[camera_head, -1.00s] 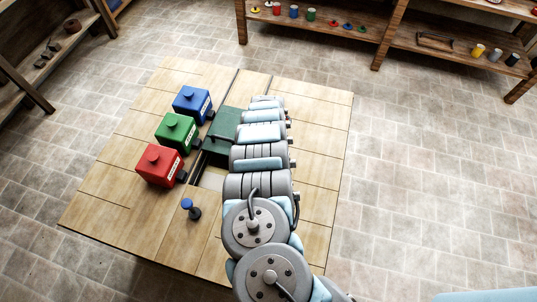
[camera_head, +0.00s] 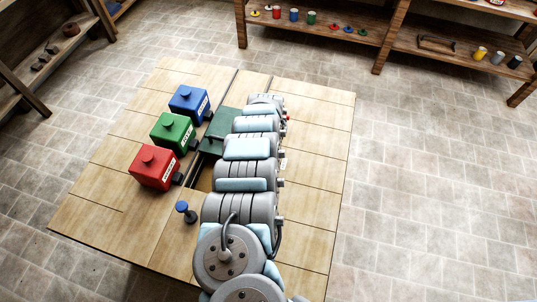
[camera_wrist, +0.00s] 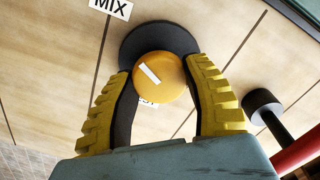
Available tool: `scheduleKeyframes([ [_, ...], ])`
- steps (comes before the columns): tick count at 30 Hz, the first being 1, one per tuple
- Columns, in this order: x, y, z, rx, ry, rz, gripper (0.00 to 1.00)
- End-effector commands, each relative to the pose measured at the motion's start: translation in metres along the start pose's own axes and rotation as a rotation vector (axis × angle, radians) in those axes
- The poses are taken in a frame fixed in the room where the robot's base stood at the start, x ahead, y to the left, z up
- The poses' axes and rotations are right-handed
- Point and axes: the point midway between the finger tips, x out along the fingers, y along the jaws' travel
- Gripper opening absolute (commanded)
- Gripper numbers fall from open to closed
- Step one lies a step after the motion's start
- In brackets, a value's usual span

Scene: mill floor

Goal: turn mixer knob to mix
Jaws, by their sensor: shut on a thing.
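In the wrist view the mixer knob (camera_wrist: 160,84) is a round yellow cap with a white mark, set on a black round base (camera_wrist: 150,38). My gripper (camera_wrist: 159,70) has its yellow ridged fingers on both sides of the knob, shut on it. A white MIX label (camera_wrist: 112,7) lies on the wood beyond the knob, to the upper left. The knob's white mark slants from upper left to lower right. A second white label (camera_wrist: 147,103) is mostly hidden under the knob. In the head view my arm hides the knob and gripper.
A black-ended piece (camera_wrist: 262,106) and a red bar (camera_wrist: 300,150) are close right of my gripper. In the head view, red (camera_head: 154,168), green (camera_head: 173,133) and blue (camera_head: 189,103) boxes, a dark green block (camera_head: 220,128) and a blue-topped peg (camera_head: 186,211) stand left of my arm.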

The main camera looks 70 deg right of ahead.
Motion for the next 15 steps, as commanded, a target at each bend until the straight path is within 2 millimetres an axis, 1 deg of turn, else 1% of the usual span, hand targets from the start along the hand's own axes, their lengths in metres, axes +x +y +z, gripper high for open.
scheduleKeyframes([
  [1,0.0024,-0.0002,0.0009,0.008,0.0,-0.001,0.15],
  [15,0.0018,-0.0001,0.0009,0.032,0.0,0.0,0.15],
])
